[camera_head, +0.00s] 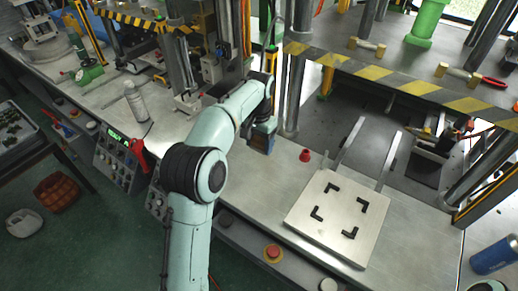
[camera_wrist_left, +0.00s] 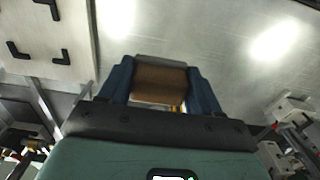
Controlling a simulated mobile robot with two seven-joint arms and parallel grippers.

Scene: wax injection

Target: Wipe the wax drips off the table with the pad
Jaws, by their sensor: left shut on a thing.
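My left gripper (camera_head: 262,138) is above the steel table (camera_head: 240,185), left of the white plate. In the left wrist view its two blue fingers are shut on the pad (camera_wrist_left: 160,84), a brown block with a grey edge. The pad sits between the fingers, with table surface beyond it. In the head view the pad is largely hidden by the gripper, and I cannot tell if it touches the table. I cannot make out wax drips clearly in either view. My right gripper is not in view.
A white plate (camera_head: 325,235) with black corner marks lies right of my gripper, near a small red cone-shaped piece (camera_head: 305,155). A steel post (camera_head: 297,90) and a striped machine frame (camera_head: 395,78) stand behind. A white bottle (camera_head: 135,102) stands left. A red button (camera_head: 273,252) is in front.

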